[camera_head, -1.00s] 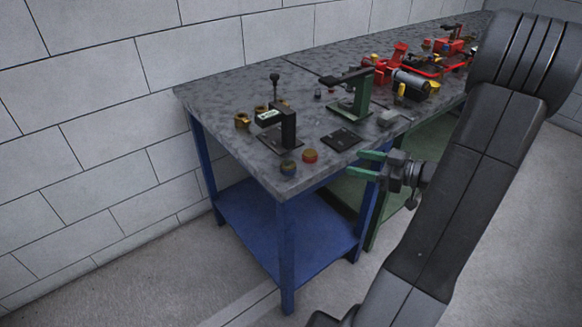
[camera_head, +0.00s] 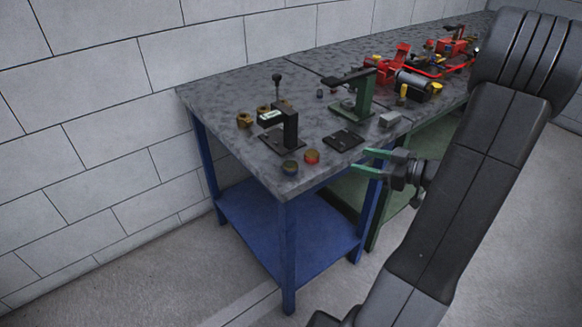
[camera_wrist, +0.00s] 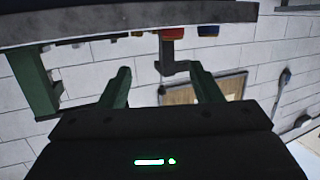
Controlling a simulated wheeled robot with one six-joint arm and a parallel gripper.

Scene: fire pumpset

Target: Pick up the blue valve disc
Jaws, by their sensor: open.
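The blue valve disc (camera_head: 290,167) is a small round piece at the near corner of the grey tabletop, looking dark in the head view. A red disc (camera_head: 312,156) lies right beside it. My gripper (camera_head: 368,163) has two green fingers, open and empty. It is off the table's near edge, to the right of the discs and apart from them. The wrist view is upside down; there the blue disc (camera_wrist: 208,31) shows past the table edge, above and right of the space between my fingertips (camera_wrist: 160,72).
A black clamp-like fixture (camera_head: 285,130) stands just behind the discs, with brass fittings (camera_head: 245,120) further left. A dark plate (camera_head: 343,140) and a green stand (camera_head: 360,100) are to the right.

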